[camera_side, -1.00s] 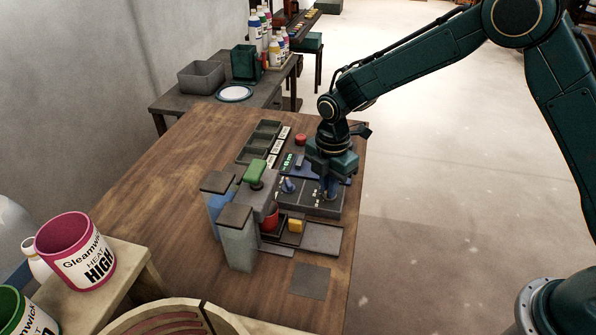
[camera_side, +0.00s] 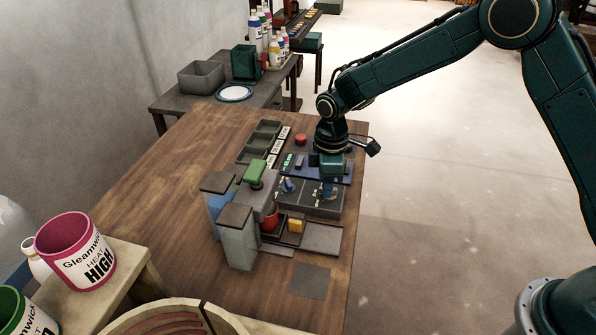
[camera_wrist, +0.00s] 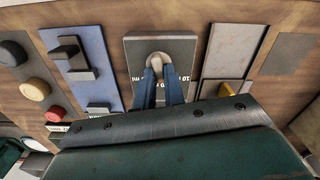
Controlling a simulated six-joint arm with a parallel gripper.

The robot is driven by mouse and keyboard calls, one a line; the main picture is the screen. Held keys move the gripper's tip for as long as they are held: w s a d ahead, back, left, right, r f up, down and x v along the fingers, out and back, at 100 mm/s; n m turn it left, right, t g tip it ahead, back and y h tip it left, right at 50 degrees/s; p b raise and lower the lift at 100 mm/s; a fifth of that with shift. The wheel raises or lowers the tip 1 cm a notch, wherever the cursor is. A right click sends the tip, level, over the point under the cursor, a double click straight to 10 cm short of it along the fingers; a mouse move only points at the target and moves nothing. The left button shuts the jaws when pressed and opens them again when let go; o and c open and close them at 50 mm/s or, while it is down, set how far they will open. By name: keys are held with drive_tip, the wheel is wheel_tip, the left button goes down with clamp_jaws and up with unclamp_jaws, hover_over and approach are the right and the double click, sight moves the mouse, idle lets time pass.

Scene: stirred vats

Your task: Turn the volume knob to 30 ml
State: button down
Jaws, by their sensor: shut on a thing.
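The volume knob (camera_wrist: 158,60) is a pale, rounded knob on a dark plate (camera_wrist: 130,45) in the wrist view. Parts of white lettering with "10" and "ml" show beside it, partly covered by the fingers. My gripper (camera_wrist: 160,82) has its two blue fingers shut on the knob, one on each side. I cannot read the setting.
A blue panel (camera_wrist: 72,25) with dark switches lies left of the knob plate in the wrist view. The table's left part is clear.

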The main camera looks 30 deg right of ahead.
drive_tip(key=m, duration=0.7)
drive_tip(key=shift+w+d+r, duration=0.1)
drive_tip(key=shift+w+d, duration=0.05)
drive_tip(key=m, duration=0.4)
drive_tip(key=shift+d, duration=0.1)
drive_tip(key=shift+m, duration=1.7)
drive_tip(key=shift+d, duration=0.1)
drive_tip(key=c, duration=1.5)
unclamp_jaws()
wheel_tip(320, 180, up, 14)
drive_tip(key=shift+f, duration=0.1)
